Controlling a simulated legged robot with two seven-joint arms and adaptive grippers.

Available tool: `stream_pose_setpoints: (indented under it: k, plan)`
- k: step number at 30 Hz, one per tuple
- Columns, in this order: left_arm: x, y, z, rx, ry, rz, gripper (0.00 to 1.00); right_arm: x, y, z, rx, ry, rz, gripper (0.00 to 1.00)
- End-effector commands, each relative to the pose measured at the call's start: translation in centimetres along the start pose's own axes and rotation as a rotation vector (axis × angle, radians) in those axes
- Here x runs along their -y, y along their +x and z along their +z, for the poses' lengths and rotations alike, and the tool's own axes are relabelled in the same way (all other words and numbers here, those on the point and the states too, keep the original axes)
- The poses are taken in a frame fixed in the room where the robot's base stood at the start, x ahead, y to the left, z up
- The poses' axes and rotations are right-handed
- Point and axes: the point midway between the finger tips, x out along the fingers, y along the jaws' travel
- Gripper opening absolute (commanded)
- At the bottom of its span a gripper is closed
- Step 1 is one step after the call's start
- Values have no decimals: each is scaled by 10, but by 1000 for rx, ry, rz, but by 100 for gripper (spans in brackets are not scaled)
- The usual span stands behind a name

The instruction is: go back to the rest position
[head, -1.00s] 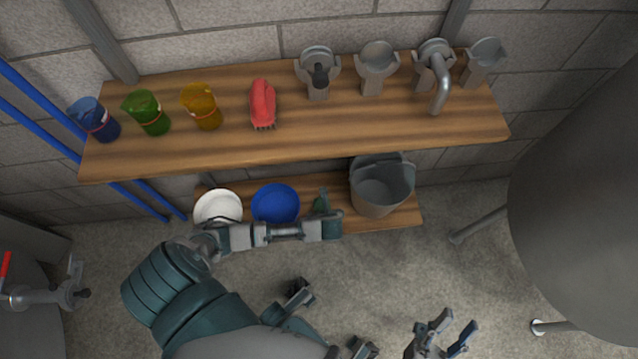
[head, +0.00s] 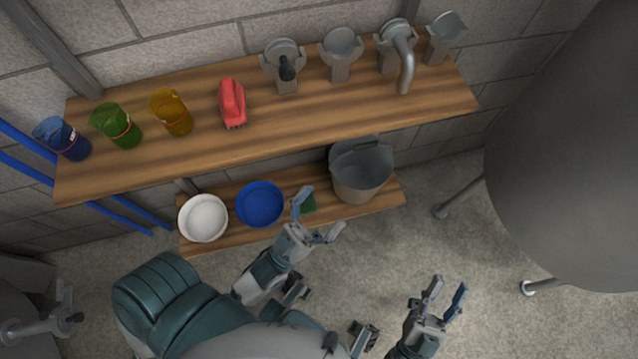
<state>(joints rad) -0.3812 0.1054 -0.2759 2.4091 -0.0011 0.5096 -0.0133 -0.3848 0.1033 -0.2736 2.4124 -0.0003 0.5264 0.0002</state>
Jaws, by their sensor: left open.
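My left gripper (head: 319,214) is open and empty. My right gripper (head: 448,294) is at the lower right over the bare floor. Its two fingers are spread apart with nothing between them.
The upper wooden shelf (head: 270,138) holds blue, green and yellow jugs, a red brush (head: 232,103) and several grey metal fittings. The lower shelf (head: 235,228) holds a white bowl (head: 203,218), a blue bowl (head: 260,204) and a bucket (head: 360,172). A large tank (head: 570,150) stands right.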

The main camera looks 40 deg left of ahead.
Motion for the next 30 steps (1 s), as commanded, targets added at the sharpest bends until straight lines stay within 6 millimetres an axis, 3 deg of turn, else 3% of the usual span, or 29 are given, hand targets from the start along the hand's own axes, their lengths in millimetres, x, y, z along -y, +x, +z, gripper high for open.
stream_pose_setpoints:
  k: [16,20,23,26,29,30]
  plan:
    - [1,0,-6,-20,-13,-5,91,0,0,0,-2,0,1,40]
    - [1,2,6,39,-7,-1,91,0,2,11,55,-8,-1,40]
    - [1,0,44,213,9,2,91,-2,-1,48,230,-23,-4,40]
    - [7,-23,106,512,32,-1,91,-8,-24,110,529,-46,1,40]
    - [18,-78,166,864,53,-17,91,-20,-80,169,881,-68,19,40]
    - [23,-107,185,1005,60,-26,91,-26,-110,188,1021,-74,29,40]
